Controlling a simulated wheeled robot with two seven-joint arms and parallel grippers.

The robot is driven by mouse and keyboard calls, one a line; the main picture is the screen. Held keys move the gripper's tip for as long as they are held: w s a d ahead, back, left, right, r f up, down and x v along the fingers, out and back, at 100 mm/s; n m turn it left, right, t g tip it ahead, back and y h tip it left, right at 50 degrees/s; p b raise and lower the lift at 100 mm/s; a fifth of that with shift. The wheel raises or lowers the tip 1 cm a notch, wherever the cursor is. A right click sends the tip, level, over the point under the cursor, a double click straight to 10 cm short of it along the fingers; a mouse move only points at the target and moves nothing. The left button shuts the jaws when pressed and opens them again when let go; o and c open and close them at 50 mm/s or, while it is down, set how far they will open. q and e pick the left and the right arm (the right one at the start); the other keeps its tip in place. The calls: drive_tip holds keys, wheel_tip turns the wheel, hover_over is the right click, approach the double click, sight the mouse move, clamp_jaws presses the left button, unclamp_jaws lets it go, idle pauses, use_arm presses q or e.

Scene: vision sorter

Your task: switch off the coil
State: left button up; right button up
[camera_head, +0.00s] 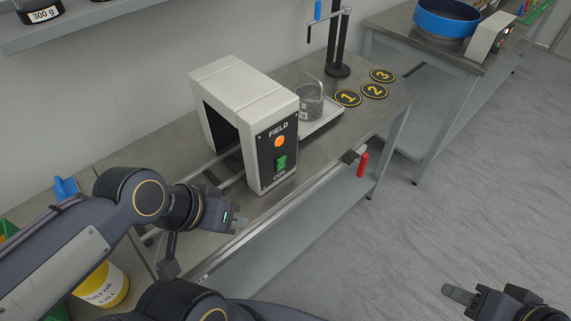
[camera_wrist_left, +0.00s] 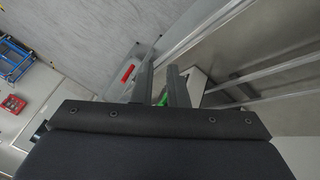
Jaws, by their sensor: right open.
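The coil (camera_head: 236,110) is a white arch-shaped housing on the bench. Its black front panel (camera_head: 269,152) reads FIELD and COIL, with a glowing orange lamp (camera_head: 279,141) above a green switch (camera_head: 281,163). My left gripper (camera_head: 240,223) is in front of the bench edge, below and left of the panel, apart from the switch. The left wrist view shows its fingers (camera_wrist_left: 160,70) a small gap apart, nothing held. Bits of green show beyond them, partly hidden. My right gripper (camera_head: 455,290) is open and empty over the floor at lower right.
Numbered black discs (camera_head: 347,98) lie beyond. A red handle (camera_head: 362,164) hangs at the bench's front edge; it also shows in the left wrist view (camera_wrist_left: 128,73). The floor in front is clear.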

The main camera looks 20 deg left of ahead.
use_arm(q)
drive_tip(key=shift+w+d+m+g, duration=0.1)
drive_tip(key=shift+w+m+g, duration=0.1)
drive_tip(key=shift+m+g, duration=0.35)
clamp_jaws()
drive_tip(key=w+d+f+m+y+p, duration=0.1)
drive_tip(key=w+d+m+y+p, duration=0.1)
drive_tip(key=w+d+m+y, duration=1)
drive_tip(key=w+d+m, duration=0.2)
drive_tip(key=w+m, duration=0.1)
drive_tip(key=m, duration=0.8)
drive_tip(key=shift+w+t+y, duration=0.15)
drive_tip(key=shift+t+y, duration=0.2)
drive_tip(key=shift+y, duration=0.05)
drive_tip(key=shift+a+f, duration=0.1)
drive_tip(key=p, duration=0.2)
approach(281, 165)
drive_tip(key=d+f+x, duration=0.1)
drive_tip(key=x, duration=0.4)
drive_tip(key=shift+w+a+r, duration=0.15)
drive_tip(key=shift+w+a, duration=0.05)
drive_tip(key=shift+a, duration=0.6)
